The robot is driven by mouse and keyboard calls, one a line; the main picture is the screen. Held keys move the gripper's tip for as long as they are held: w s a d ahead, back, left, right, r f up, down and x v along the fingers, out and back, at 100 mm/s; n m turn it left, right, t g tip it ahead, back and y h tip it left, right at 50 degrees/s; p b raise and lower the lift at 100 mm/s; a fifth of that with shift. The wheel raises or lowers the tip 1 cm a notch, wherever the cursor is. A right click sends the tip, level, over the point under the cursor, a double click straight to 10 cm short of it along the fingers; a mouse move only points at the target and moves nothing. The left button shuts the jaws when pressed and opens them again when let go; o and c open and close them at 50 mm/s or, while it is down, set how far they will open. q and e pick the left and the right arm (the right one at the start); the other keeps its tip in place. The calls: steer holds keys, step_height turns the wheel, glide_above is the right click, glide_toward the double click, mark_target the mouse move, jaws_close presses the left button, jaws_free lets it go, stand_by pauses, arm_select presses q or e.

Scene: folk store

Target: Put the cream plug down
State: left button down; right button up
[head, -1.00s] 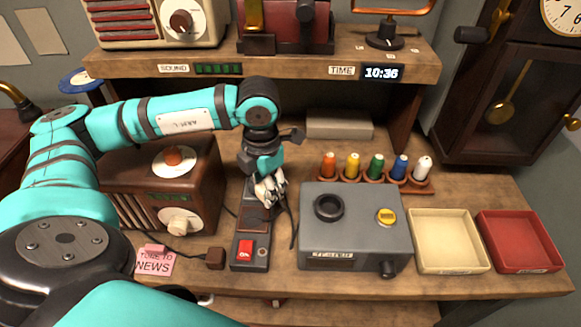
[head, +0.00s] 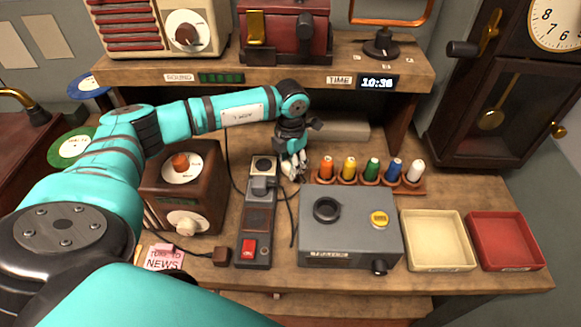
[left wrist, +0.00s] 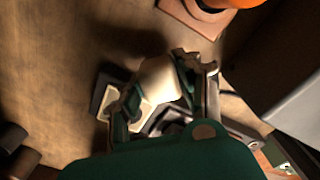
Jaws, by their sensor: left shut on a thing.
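My left gripper (head: 291,172) is shut on the cream plug, which shows between its fingers in the left wrist view (left wrist: 160,80). In the head view the fingers mostly hide the plug. The gripper is just right of the far end of the power strip (head: 257,222), behind the grey box (head: 350,225) and left of the orange spool (head: 326,168). I cannot tell whether the plug touches the table. A grey plug (head: 260,187) sits on the strip, and the strip's far socket (head: 263,165) is uncovered. My right gripper is out of view.
A row of coloured spools stands on a wooden rack (head: 390,184) to the right of the gripper. A brown radio (head: 200,165) stands left of the strip. A cream tray (head: 437,267) and a red tray (head: 505,265) are at right. Dark cords run beside the strip.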

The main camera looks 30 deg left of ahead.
arm_select(q)
step_height(320, 180, down, 2)
steer(key=shift+f, duration=0.1)
steer(key=shift+f+b, duration=0.4)
steer(key=shift+f, duration=0.15)
steer(key=c, duration=1.2)
jaws_free()
steer(key=shift+o, duration=0.2)
steer(key=shift+r, duration=0.1)
